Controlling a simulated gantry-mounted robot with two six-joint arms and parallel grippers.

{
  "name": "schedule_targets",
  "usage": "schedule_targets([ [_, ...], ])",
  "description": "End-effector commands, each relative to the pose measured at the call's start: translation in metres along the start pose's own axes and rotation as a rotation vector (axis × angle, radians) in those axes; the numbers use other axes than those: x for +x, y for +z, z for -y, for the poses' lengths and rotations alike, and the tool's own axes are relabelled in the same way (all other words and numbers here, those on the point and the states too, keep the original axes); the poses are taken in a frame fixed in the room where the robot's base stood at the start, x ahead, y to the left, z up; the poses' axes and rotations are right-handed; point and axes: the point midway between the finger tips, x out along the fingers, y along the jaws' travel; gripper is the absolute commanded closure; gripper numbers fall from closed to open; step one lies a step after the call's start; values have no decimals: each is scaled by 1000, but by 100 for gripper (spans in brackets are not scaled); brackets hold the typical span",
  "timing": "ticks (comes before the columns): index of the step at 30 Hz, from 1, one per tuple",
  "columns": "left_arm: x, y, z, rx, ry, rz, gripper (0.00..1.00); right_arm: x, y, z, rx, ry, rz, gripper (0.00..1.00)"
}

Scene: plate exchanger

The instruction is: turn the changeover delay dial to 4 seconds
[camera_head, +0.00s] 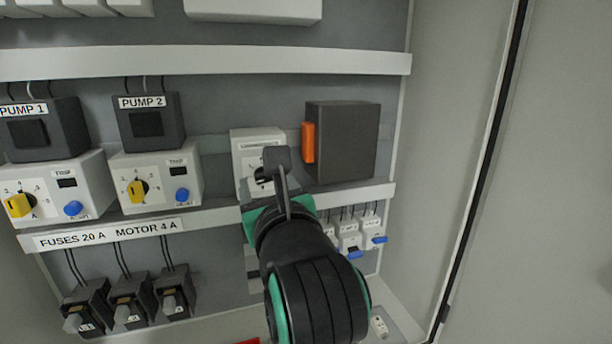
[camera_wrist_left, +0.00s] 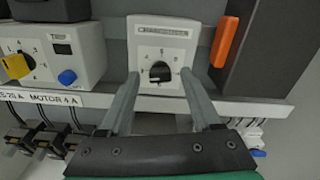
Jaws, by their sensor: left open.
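The changeover delay dial is a black round knob (camera_wrist_left: 160,72) on a white module (camera_wrist_left: 165,36) with small printed marks around it. A light bar shows on the lower part of the knob; the setting is too small to read. In the head view, the white module (camera_head: 246,141) is partly covered by my left gripper (camera_head: 270,178), which hides much of the knob. In the left wrist view, my left gripper (camera_wrist_left: 160,82) is open, with one finger on each side of the knob. Contact with the knob cannot be told. My right gripper is not in view.
A dark box (camera_head: 345,140) with an orange handle (camera_head: 308,142) is close on the right. Left are white units with yellow knobs (camera_head: 138,191) and blue buttons (camera_head: 182,195). A pale rail (camera_head: 345,197) runs below, above small blue-levered breakers (camera_head: 348,240).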

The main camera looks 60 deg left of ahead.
Motion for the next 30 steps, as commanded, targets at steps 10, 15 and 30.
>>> schedule_targets([
  [10,1,0,0,0,-1,0,55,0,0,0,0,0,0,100],
  [15,1,0,0,0,0,0,85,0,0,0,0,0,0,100],
  [30,1,1,0,32,0,1,100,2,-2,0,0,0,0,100],
])
